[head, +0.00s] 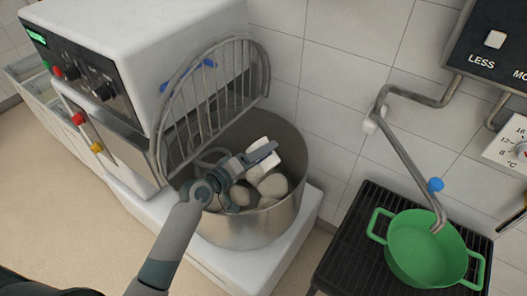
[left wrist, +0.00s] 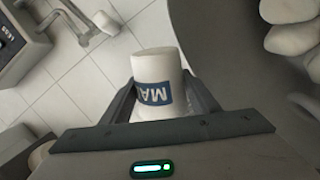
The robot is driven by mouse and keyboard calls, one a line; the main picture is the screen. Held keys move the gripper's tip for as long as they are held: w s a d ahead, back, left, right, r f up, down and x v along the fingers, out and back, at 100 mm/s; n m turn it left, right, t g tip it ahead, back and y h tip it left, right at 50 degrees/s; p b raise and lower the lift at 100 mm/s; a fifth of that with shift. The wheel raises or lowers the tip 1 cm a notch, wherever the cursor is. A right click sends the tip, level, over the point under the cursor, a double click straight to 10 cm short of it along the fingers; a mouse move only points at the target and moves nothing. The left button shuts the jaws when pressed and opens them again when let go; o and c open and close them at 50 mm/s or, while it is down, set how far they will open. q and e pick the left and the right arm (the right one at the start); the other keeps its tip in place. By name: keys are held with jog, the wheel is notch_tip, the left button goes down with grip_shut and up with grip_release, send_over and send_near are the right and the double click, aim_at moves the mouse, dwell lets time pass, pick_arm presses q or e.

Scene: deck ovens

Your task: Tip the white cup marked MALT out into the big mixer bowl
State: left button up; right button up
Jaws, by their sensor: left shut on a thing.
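The white cup (head: 263,146) is held over the big mixer bowl (head: 245,233) by my left gripper (head: 257,157). In the left wrist view the cup (left wrist: 155,65) stands between the two fingers, and the letters MA show upside down on its blue label (left wrist: 154,96); the rest of the word is hidden. My left gripper (left wrist: 158,100) is shut on the cup. I cannot tell how far the cup is tilted, and its contents do not show. Pale round lumps (head: 272,186) lie in the bowl. My right gripper is not in view.
A raised wire guard (head: 205,95) stands behind and left of the bowl, by the mixer body (head: 150,40). A grey mixing hook shows inside the bowl. At the right, a green pot (head: 425,245) sits on a black grate (head: 345,255) under a bent tap pipe (head: 415,175).

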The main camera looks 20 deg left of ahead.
aim_at(255, 146)
pick_arm(q)
jog(key=n, duration=0.1)
jog(key=n+p, duration=0.1)
jog(key=n+h+p, duration=0.1)
jog(key=shift+w+a+r+n+g, duration=0.15)
jog(key=shift+a+r+n+g, duration=0.15)
jog(key=shift+r+g, duration=0.1)
jog(key=shift+w+a+r+n+p, duration=0.1)
jog(key=shift+w+a+n+p, duration=0.2)
jog(key=shift+n+p, duration=0.45)
jog(key=shift+w+a+n+g+h+p, duration=0.1)
jog(key=shift+a+n+g+h+p, duration=0.15)
jog(key=shift+n, duration=0.35)
jog(key=shift+w+a+n+g+h+p, duration=0.15)
jog(key=shift+n+p, duration=0.15)
jog(key=shift+n, duration=0.25)
jog(key=shift+w+a+n+h+p, duration=0.15)
jog(key=shift+a+n+h+p, duration=0.05)
jog(key=shift+n, duration=0.4)
jog(key=shift+w+a+n+h+p, duration=0.1)
jog(key=shift+a+n+h+p, duration=0.1)
jog(key=shift+n, duration=0.4)
